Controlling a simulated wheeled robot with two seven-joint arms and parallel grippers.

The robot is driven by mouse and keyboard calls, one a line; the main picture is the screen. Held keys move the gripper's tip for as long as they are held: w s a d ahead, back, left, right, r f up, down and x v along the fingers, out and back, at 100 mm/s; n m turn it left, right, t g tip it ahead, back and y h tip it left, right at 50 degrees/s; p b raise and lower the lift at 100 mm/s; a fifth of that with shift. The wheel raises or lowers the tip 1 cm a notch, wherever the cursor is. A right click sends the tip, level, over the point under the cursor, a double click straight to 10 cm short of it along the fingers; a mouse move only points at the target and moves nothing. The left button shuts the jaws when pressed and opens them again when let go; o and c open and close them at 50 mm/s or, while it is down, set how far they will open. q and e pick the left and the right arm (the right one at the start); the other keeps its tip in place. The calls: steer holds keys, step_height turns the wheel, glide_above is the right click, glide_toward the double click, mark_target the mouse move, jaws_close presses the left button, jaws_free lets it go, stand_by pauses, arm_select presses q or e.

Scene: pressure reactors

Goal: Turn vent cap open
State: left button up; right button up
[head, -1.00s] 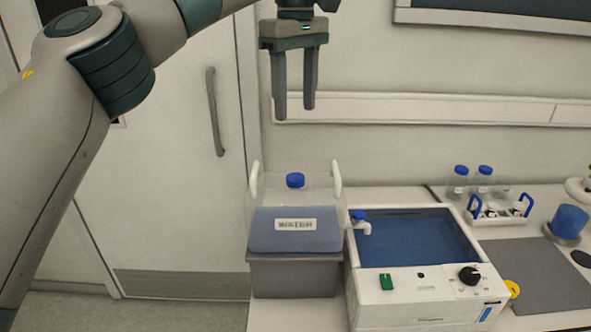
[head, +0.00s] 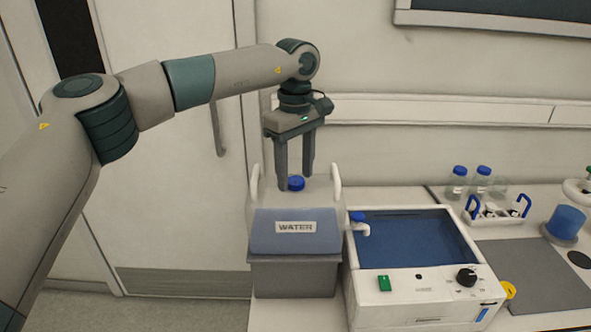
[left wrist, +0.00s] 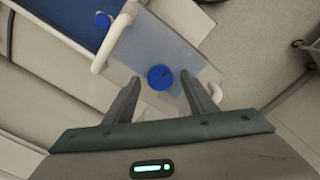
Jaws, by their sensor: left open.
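The blue vent cap (head: 296,183) sits on top of a clear water container (head: 295,240) labelled WATER, which rests on a grey base. My left gripper (head: 295,182) points straight down over the cap, its two fingers open. In the head view the fingertips reach about the cap's height, one on each side of it. In the left wrist view the cap (left wrist: 160,77) lies between and slightly beyond the open fingertips (left wrist: 168,80); I cannot tell whether they touch it. My right gripper is out of view.
The container has white handles (head: 337,185) on both sides. A white water bath (head: 425,300) with a blue basin, a tap and a black knob stands to its right. Bottles (head: 459,180), a bottle rack (head: 490,222) and a blue cup (head: 567,222) are farther right.

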arm_select(q)
steer(key=shift+f, duration=0.3)
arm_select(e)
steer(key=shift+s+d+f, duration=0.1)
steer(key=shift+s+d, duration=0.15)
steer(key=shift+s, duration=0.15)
arm_select(q)
steer(key=shift+c, duration=0.2)
steer(key=c, duration=1)
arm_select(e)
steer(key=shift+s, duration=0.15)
